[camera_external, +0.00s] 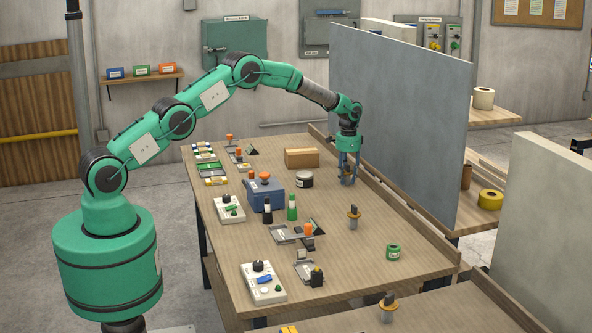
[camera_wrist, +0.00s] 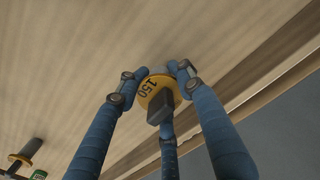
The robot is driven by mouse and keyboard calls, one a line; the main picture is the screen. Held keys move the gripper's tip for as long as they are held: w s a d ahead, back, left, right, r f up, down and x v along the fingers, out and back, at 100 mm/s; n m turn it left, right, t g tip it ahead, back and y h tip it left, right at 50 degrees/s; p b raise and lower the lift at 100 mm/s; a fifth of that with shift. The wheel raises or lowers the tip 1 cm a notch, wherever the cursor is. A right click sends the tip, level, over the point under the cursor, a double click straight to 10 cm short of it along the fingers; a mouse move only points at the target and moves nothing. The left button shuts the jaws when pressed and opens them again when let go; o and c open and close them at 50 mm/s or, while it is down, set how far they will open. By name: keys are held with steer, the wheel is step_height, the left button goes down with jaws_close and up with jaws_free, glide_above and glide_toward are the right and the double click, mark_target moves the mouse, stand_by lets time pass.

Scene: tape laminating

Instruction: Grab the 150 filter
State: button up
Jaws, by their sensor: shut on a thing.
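The 150 filter shows in the wrist view as a yellow disc (camera_wrist: 153,92) marked "150", with a dark grey block on it and a pale part behind. My gripper (camera_wrist: 157,80) has its blue fingers closed around it, with fingertips touching its sides. In the external view my gripper (camera_external: 348,179) points down at the far right part of the table, near the grey panel. There the fingers mostly hide the filter. I cannot tell whether it touches the table.
A similar yellow and dark piece (camera_external: 353,217) stands nearer on the table (camera_external: 340,260). A green roll (camera_external: 393,251), a white-and-black jar (camera_external: 304,179) and a cardboard box (camera_external: 301,158) are nearby. The tall grey panel (camera_external: 400,120) stands close on the right.

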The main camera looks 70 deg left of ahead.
mark_target(347, 171)
step_height(347, 171, up, 3)
steer(key=shift+r+p, duration=0.1)
steer(key=shift+p, duration=0.25)
steer(key=s+d, duration=0.1)
steer(key=s, duration=0.4)
steer(key=s+d+p, duration=0.1)
steer(key=s+d, duration=0.1)
steer(key=s, duration=0.3)
steer(key=s+d+r, duration=0.1)
steer(key=s, duration=0.4)
steer(key=shift+s+d, duration=0.2)
steer(key=shift+d, duration=0.05)
steer(key=shift+r, duration=0.1)
